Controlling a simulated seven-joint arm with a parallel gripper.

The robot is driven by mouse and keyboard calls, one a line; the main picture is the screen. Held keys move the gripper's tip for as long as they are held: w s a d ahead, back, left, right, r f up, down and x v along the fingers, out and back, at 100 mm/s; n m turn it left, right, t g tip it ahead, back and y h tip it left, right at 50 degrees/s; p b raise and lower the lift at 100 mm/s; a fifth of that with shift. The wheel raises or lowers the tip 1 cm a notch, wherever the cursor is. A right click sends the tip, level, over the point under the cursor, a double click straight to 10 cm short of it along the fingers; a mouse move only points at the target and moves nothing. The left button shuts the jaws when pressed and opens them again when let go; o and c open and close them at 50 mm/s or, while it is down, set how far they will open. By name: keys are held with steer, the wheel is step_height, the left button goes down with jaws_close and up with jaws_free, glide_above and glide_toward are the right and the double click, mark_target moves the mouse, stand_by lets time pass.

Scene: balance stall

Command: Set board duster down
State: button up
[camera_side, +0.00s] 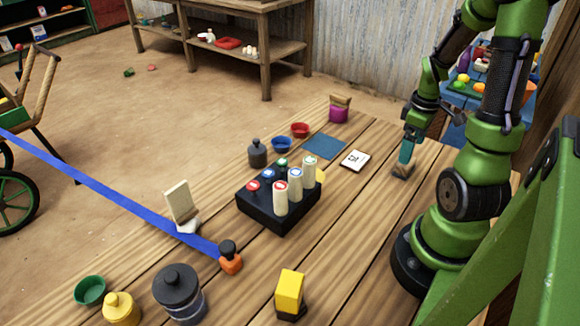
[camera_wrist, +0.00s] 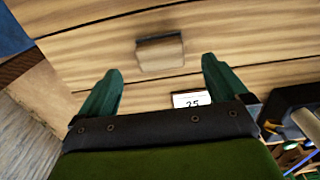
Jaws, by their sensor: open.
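The board duster (camera_side: 403,173), a small block with a tan top and greyish sides, rests on the plank table at the right, near my arm's base. My gripper (camera_side: 405,161) points down just over it with teal fingers. In the wrist view my gripper (camera_wrist: 162,68) is open, one finger to each side, and the duster (camera_wrist: 160,53) shows in the gap between the fingertips, on the wood. I cannot tell whether a finger touches it.
A white number card (camera_side: 355,160) and a blue mat (camera_side: 324,146) lie to the left. A black box (camera_side: 281,214) with several capped cylinders stands mid-table. A yellow and black block (camera_side: 290,291) is at the front.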

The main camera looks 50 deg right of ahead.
step_height(320, 180, up, 5)
steer(key=w+a+r+m+t, duration=0.1)
steer(key=w+a+r+t, duration=0.15)
steer(key=w+a, duration=0.2)
steer(key=w+a+r+t, duration=0.1)
steer(key=w+a+r, duration=0.25)
steer(key=a, duration=0.25)
steer(key=a+r+m+t+y, duration=0.1)
steer(key=a+r+t, duration=0.1)
steer(key=a, duration=0.6)
steer(key=a+r+m+t+y, duration=0.1)
steer(key=a+r, duration=0.3)
steer(key=a, duration=0.4)
steer(key=shift+s+a+r+m+t, duration=0.15)
steer(key=shift+a+r+m+t, duration=0.25)
steer(key=shift+m, duration=0.1)
